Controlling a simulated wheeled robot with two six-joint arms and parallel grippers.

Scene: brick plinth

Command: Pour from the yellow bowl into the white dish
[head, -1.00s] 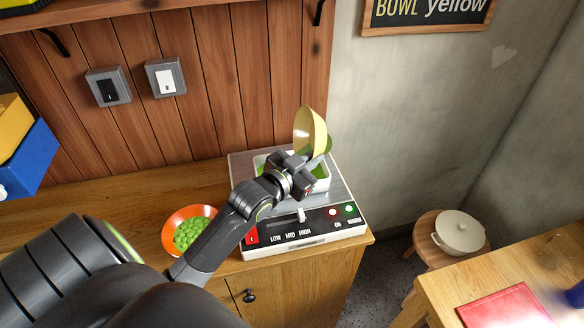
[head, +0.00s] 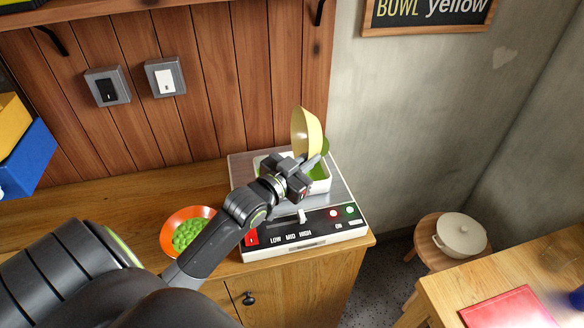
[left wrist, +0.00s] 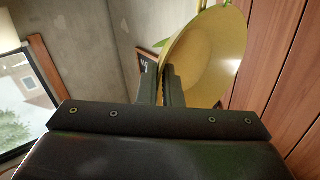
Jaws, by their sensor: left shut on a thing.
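The yellow bowl (head: 306,132) is tipped steeply on its side above the white dish (head: 322,184). My left gripper (head: 306,163) is shut on the bowl's rim. In the left wrist view the bowl (left wrist: 207,60) is pinched between the dark fingers, and its visible inside looks bare. Something green shows at the bowl's far right side, over the dish. Green contents show inside the dish, which sits on the appliance with the control panel. My gripper hides part of the dish. My right gripper is not in view.
An orange bowl (head: 168,232) of green balls stands left of the appliance (head: 290,238), beside my left arm. A white pot (head: 460,234) sits on a round stool at the right. A red book (head: 506,308) lies on another table. The wooden wall is close behind.

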